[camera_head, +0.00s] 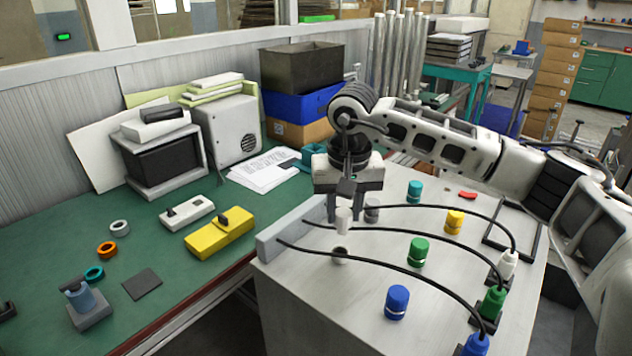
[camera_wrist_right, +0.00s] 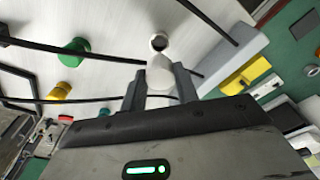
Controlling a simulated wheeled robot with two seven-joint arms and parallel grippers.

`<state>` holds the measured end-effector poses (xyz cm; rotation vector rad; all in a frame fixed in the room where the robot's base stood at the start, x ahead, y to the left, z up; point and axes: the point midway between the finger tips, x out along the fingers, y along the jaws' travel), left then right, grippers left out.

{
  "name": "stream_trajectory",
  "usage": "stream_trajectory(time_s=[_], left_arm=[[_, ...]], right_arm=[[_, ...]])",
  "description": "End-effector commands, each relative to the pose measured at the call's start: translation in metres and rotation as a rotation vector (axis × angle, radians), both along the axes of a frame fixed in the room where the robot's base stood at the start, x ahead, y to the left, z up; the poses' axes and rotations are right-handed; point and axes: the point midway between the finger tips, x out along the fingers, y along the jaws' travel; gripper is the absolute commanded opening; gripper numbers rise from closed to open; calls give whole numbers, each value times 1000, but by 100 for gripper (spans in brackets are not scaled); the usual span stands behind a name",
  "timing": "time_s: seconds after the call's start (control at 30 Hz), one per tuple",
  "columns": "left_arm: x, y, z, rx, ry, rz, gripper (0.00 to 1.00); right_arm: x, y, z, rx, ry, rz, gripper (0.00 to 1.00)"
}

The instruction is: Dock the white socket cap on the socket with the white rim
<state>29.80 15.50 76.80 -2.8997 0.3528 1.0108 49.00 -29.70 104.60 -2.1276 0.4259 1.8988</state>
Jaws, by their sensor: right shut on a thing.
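The white socket cap (camera_head: 344,221) is held between the fingers of my right gripper (camera_head: 345,207), above the white-topped bench. The cap also shows in the right wrist view (camera_wrist_right: 161,78), between the two dark fingers. A socket with a pale rim and dark opening (camera_head: 340,256) is on the bench top, just below and nearer than the cap. The right wrist view shows this socket (camera_wrist_right: 158,42) just beyond the cap's tip, its opening uncovered. The cap appears apart from it. My left gripper is not in view.
Green (camera_head: 418,251), blue (camera_head: 397,302), yellow (camera_head: 454,222) and teal (camera_head: 414,191) caps stand on the bench top. Black cables run across it to white, green and blue plugs at the right. A grey raised block (camera_head: 290,232) edges the left side.

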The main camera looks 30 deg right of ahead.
Motion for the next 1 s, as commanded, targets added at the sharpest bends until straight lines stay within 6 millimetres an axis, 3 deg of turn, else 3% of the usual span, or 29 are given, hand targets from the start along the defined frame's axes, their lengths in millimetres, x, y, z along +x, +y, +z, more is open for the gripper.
stream_trajectory(time_s=[0.27, 0.73, 1.0], left_arm=[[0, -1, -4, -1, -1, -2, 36], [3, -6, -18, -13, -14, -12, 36], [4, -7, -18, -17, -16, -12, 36]], right_arm=[[0, 0, -8, -1, 0, 0, 9], [-1, 0, -53, 0, 1, -1, 9], [-1, 0, -58, 0, 0, -1, 9]])
